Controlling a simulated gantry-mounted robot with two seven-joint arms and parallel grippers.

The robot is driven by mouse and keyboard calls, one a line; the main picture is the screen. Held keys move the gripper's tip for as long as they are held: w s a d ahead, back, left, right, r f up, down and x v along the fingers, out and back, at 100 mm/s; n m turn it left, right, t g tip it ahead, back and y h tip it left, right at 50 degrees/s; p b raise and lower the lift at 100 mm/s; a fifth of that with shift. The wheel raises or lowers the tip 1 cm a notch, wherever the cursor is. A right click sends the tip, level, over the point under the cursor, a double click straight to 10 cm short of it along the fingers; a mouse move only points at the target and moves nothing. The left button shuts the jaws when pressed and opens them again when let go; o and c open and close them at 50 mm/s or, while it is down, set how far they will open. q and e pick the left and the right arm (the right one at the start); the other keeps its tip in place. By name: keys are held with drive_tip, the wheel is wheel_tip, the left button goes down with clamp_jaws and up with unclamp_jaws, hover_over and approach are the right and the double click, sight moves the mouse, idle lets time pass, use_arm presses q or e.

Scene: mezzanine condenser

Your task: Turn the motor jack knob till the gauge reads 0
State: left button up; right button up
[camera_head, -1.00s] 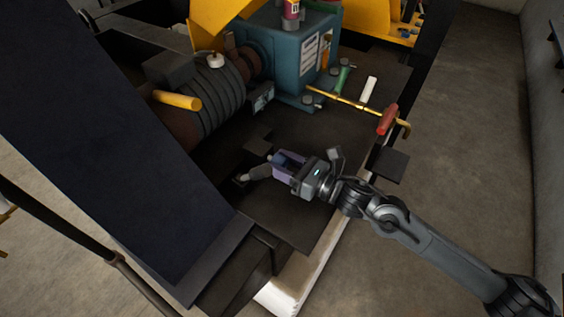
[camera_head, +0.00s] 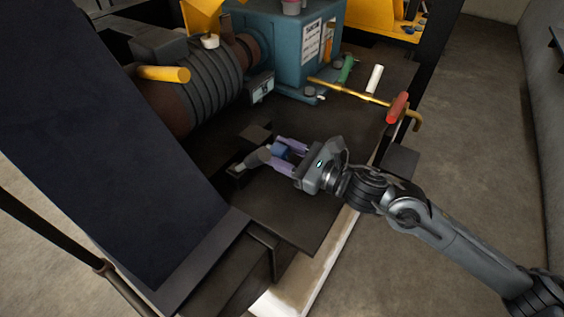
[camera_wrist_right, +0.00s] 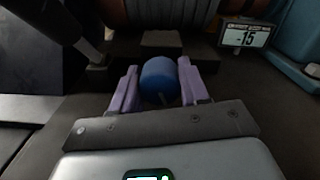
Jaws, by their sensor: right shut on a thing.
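The blue motor jack knob (camera_wrist_right: 158,78) sits between the two purple fingers of my right gripper (camera_wrist_right: 158,88) in the right wrist view. In the head view the knob (camera_head: 281,150) is partly hidden by those fingers, and my right gripper (camera_head: 279,152) is shut on it. A grey jack body (camera_head: 258,157) is just left of the knob. The gauge (camera_wrist_right: 246,36) reads -15 in the right wrist view. It also shows in the head view (camera_head: 262,87), too small to read. My left gripper is not in view.
A ribbed motor (camera_head: 205,88) and a teal housing (camera_head: 285,42) stand behind the jack. A brass rod with a red handle (camera_head: 397,107), a white cylinder (camera_head: 375,78) and a green item (camera_head: 346,68) lie at the back right. A dark sloped panel (camera_head: 90,150) fills the left.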

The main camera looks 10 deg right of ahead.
idle(0.3)
drive_tip(key=o, duration=1.1)
drive_tip(key=shift+c, duration=0.2)
drive_tip(key=shift+d, duration=0.1)
drive_tip(key=b+v, duration=0.1)
drive_tip(key=v, duration=0.8)
drive_tip(key=shift+s+f+b, duration=0.1)
drive_tip(key=shift+b, duration=0.2)
drive_tip(key=shift+v, duration=0.8)
